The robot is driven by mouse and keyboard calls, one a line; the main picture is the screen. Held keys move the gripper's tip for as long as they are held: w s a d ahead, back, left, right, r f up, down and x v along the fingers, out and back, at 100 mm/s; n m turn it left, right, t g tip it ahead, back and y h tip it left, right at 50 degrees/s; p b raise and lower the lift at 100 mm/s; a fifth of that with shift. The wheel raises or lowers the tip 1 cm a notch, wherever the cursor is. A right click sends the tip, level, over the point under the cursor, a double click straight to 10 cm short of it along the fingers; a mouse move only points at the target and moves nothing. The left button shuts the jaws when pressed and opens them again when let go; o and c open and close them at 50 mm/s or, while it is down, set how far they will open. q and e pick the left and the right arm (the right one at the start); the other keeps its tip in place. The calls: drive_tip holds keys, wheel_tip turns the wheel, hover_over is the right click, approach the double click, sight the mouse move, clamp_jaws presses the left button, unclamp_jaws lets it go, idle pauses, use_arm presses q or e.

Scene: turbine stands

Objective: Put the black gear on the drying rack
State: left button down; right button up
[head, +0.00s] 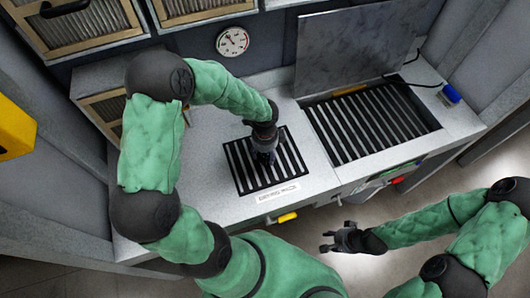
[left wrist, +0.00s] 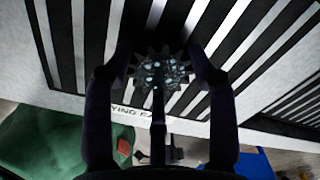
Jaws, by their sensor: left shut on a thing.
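The black gear (left wrist: 158,72) shows in the left wrist view as a dark toothed disc with several pale spots on its face. My left gripper (head: 264,158) is shut on it, with one finger on each side. The drying rack (head: 240,176) is a black and pale slatted panel on the left counter, and its slats show in the left wrist view (left wrist: 62,45). The gear is over the slats; I cannot tell whether it touches them. In the head view the gripper hides the gear. My right gripper (head: 328,241) is open and empty, out in front of the counter.
A label (head: 278,193) lies at the rack's front edge. To the right is a larger slatted basin (head: 370,125) with a raised grey lid (head: 350,48). A blue object (head: 450,94) sits at the far right. Bare counter surrounds the rack.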

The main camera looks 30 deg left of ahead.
sight(265, 155)
use_arm(q)
drive_tip(key=shift+f, duration=0.15)
drive_tip(key=shift+c, duration=1.5)
unclamp_jaws()
drive_tip(key=shift+o, duration=0.8)
drive_tip(key=shift+r+p, duration=3)
drive_tip(key=shift+r, duration=0.5)
